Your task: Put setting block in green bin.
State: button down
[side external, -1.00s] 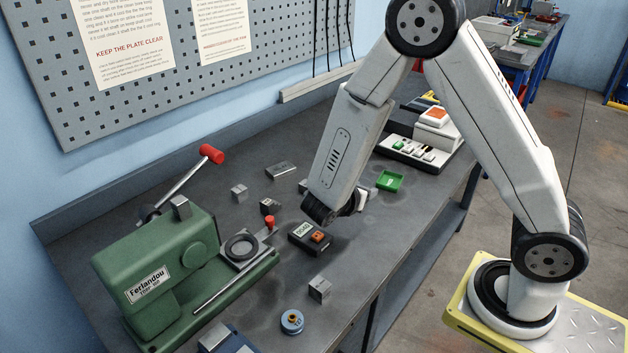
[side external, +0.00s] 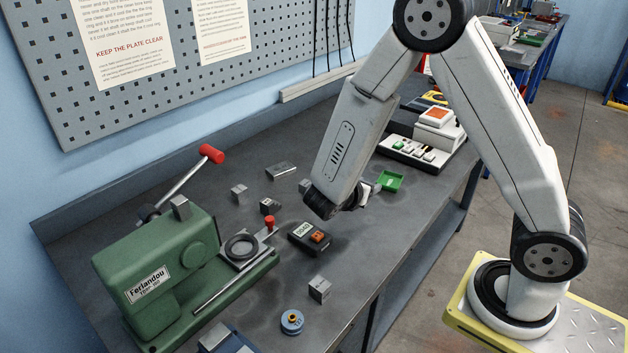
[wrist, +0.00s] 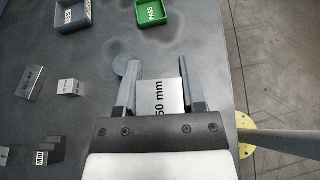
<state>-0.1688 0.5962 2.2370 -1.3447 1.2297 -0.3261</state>
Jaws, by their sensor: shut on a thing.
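The setting block (wrist: 158,97) is a pale metal block marked "50 mm"; I take this to be the task's block. In the wrist view my gripper (wrist: 157,68) is shut on it, with a finger on each side. The green bin (wrist: 155,12), marked "PASS", is at the top of the wrist view, beyond the fingertips and apart from the block. In the side view the green bin (side external: 390,181) is just right of my wrist. My arm hides most of my gripper and the block there.
A grey bin (wrist: 74,15) sits left of the green one in the wrist view. Several metal blocks, such as one marked M10 (wrist: 42,158), lie to the left. A green press (side external: 160,270) and a dark meter (side external: 310,238) stand on the bench, with a switch panel (side external: 415,152) behind.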

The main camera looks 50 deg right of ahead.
jog(key=s+d+r+m+g, duration=0.1)
jog(key=s+d+m+g, duration=0.1)
jog(key=d, duration=0.5)
jog(key=s+d+r+m+g, duration=0.2)
jog(key=s+d+m+g, duration=0.1)
jog(key=s+d, duration=0.3)
jog(key=shift+d+r+g+y, duration=0.25)
jog(key=shift+d+g+y, duration=0.25)
jog(key=shift+d, duration=0.5)
send_over(394, 181)
jog(key=s, duration=0.1)
jog(key=f, duration=0.8)
jog(key=shift+a+f, duration=0.3)
jog(key=shift+w+d+f, duration=0.2)
jog(key=shift+w+f, duration=0.1)
jog(key=shift+f, duration=0.05)
jog(key=shift+w+d+f, duration=0.15)
jog(key=shift+w+f, duration=0.05)
jog(key=shift+f, duration=1.65)
